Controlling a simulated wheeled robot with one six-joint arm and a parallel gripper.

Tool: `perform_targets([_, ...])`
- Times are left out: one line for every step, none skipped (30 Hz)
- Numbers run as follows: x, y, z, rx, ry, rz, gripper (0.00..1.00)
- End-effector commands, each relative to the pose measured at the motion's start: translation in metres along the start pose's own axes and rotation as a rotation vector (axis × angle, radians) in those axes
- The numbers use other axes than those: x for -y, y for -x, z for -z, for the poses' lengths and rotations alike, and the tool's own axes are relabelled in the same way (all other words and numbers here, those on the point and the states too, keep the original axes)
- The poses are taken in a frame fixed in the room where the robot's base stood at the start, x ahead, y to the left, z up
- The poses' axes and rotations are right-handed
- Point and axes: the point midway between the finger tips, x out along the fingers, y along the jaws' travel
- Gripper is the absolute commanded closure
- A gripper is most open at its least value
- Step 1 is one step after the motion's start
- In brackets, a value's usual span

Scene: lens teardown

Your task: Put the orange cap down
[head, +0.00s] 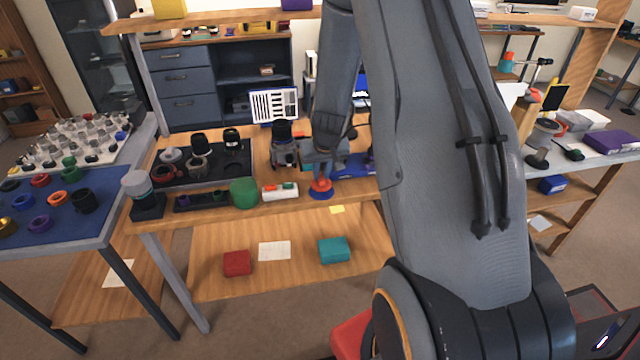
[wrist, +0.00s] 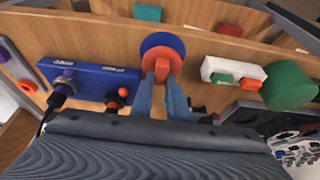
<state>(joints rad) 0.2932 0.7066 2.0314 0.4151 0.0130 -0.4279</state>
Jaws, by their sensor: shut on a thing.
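The orange cap (wrist: 163,61) has a wide round flange and a raised block in its middle. My gripper (wrist: 163,78) is shut on that block, with one finger on each side. In the head view the orange cap (head: 321,184) shows under my gripper at the bench's front edge. A blue disc (wrist: 149,41) lies directly under the cap; its rim shows past the flange, and it also shows in the head view (head: 321,195). I cannot tell whether cap and disc touch.
A white holder (head: 281,194) with orange and green pieces and a green cylinder (head: 243,192) stand left of the cap. A blue box (wrist: 88,83) with knobs is on the other side. A yellow note (head: 337,209) is on the front edge. Black trays and lens parts fill the bench's left.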

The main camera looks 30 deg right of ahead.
Motion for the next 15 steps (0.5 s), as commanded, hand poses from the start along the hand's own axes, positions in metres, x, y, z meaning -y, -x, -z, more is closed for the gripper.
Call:
perform_targets([0.0,-0.01,-0.002,-0.001,-0.002,0.0,1.0])
perform_targets([0.0,-0.012,-0.003,-0.001,-0.002,0.0,1.0])
perform_targets([0.0,-0.015,-0.004,-0.001,0.0,0.0,1.0])
perform_targets([0.0,-0.017,-0.005,0.0,-0.001,0.0,1.0])
perform_targets([0.0,-0.019,-0.006,-0.001,-0.002,0.0,1.0])
perform_targets([0.0,-0.021,-0.007,-0.001,-0.002,0.0,1.0])
perform_targets([0.0,-0.022,-0.008,0.0,-0.001,0.0,1.0])
perform_targets([0.0,-0.022,-0.008,0.0,0.0,0.0,1.0])
perform_targets([0.0,-0.023,-0.009,0.0,0.0,0.0,1.0])
perform_targets([0.0,-0.023,-0.009,0.0,0.0,0.0,1.0])
perform_targets([0.0,-0.023,-0.009,0.0,-0.001,0.0,1.0])
perform_targets([0.0,-0.023,-0.009,0.0,-0.001,0.0,1.0])
perform_targets([0.0,-0.023,-0.009,0.0,-0.001,0.0,1.0])
perform_targets([0.0,-0.023,-0.009,0.0,-0.001,0.0,1.0])
perform_targets([0.0,-0.023,-0.009,0.0,-0.001,0.0,1.0])
